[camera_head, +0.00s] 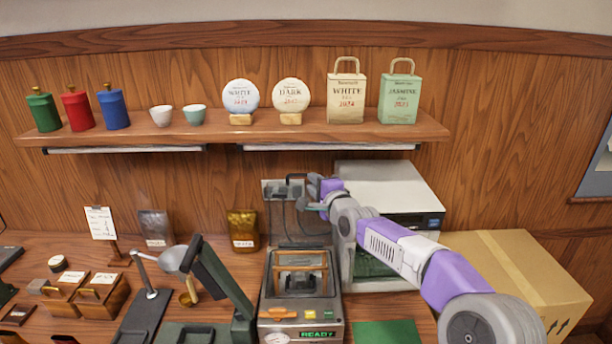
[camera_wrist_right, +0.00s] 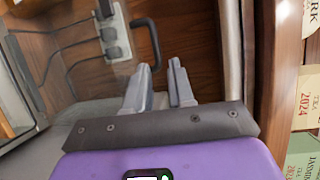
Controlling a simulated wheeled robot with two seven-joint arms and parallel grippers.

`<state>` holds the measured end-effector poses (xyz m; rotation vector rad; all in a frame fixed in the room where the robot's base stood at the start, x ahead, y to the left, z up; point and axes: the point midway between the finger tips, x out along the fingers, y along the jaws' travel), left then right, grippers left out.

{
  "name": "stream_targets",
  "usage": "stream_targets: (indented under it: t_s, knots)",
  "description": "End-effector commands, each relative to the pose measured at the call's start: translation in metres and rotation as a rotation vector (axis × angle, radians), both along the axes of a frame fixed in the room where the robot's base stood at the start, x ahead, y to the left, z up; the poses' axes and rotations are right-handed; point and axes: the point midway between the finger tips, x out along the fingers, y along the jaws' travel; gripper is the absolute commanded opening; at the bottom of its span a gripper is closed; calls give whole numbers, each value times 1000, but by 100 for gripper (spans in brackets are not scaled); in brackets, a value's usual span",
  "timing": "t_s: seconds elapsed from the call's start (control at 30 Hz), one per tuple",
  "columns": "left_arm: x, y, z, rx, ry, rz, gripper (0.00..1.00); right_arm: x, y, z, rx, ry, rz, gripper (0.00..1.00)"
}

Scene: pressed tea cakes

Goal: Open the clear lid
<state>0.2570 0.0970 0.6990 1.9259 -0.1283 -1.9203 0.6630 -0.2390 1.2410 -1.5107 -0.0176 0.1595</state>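The clear lid (camera_head: 300,222) stands raised and upright at the back of the machine (camera_head: 302,310), whose front display reads READY. Its dark handle (camera_head: 296,177) is at the top; in the right wrist view the handle (camera_wrist_right: 153,42) is just beyond the fingers. My right gripper (camera_head: 312,192) is beside the handle, in front of the wall. In the wrist view its fingers (camera_wrist_right: 160,75) are apart with a gap between them, and nothing is seen clasped. My left gripper is not in view.
A white oven-like box (camera_head: 390,190) stands right of the machine, under my right arm. A cardboard box (camera_head: 510,270) is at the right. A shelf (camera_head: 240,133) with tins and tea packs runs above. A dark lever press (camera_head: 220,280) stands at the left.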

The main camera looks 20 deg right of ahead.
Motion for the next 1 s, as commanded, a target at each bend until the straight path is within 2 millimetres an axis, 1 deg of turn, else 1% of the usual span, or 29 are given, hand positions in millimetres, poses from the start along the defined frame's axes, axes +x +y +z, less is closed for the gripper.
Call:
stream_targets:
  t_s: [0.03,0.1,0.3,0.5,0.73,0.77,0.8,0.9,1.0]
  knots:
    - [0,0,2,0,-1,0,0,9,2,-2,1,3,1,23]
    - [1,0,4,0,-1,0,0,19,3,-3,1,3,2,23]
    - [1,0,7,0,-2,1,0,40,5,-5,1,4,1,23]
    - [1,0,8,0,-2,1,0,48,6,-6,-1,3,0,23]
    - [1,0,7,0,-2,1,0,48,6,-6,0,4,0,23]
    - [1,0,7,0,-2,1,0,48,6,-6,0,4,0,20]
    - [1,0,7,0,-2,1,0,48,6,-7,0,4,0,14]
    - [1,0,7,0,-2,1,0,48,6,-6,0,4,0,0]
    - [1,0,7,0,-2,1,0,48,6,-6,0,4,0,0]
